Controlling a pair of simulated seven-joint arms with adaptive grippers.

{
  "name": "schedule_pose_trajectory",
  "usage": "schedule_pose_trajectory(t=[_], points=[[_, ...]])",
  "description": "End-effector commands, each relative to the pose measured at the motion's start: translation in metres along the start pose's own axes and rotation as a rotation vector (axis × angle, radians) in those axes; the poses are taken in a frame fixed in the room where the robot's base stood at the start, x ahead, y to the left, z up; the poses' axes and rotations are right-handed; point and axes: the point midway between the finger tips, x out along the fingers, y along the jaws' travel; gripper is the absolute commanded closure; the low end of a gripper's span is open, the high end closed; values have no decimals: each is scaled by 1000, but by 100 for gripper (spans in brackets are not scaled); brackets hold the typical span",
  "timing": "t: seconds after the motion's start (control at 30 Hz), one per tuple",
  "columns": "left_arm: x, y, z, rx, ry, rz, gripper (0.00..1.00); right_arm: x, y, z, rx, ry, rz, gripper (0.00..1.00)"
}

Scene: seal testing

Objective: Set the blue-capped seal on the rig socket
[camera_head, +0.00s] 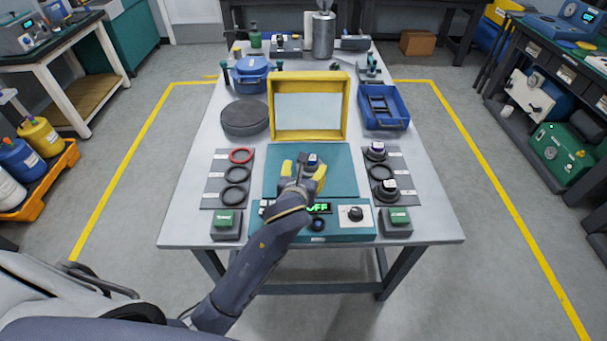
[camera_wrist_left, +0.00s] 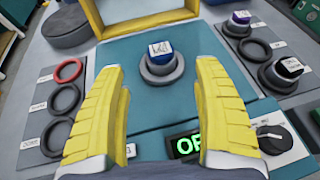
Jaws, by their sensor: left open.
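The blue-capped seal (camera_head: 312,158) stands upright in the middle of the teal rig plate (camera_head: 345,180). In the left wrist view the blue cap (camera_wrist_left: 160,52) has a white label on top and a dark grey ring-shaped base (camera_wrist_left: 162,75) beneath it. The rig socket is not separately visible under it. My left gripper (camera_head: 305,173) has yellow fingers and is open. In the left wrist view its fingers (camera_wrist_left: 160,72) are wide apart, to either side of the seal and short of it, with nothing between them. My right gripper is not in view.
A yellow-framed clear lid (camera_head: 345,105) stands raised behind the plate. The right mat holds a purple-capped piece (camera_wrist_left: 240,18), a black-capped piece (camera_wrist_left: 288,68) and a ring. The left mat (camera_head: 215,180) holds a red ring and black rings. A lit display (camera_wrist_left: 188,146) and knob (camera_head: 356,213) are in front.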

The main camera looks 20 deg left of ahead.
Motion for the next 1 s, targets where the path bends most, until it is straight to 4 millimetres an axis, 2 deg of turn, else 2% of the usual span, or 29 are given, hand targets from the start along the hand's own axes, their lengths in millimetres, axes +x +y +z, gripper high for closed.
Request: schedule_pose_trajectory(t=[0.1, 0.3, 1.0], points=[[-13, 0, -1, 0, 1, 0, 32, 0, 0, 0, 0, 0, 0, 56], [-23, 0, 0, 1, 1, 1, 32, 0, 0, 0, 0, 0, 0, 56], [-24, 0, 0, 0, 0, 1, 32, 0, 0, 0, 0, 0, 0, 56]])
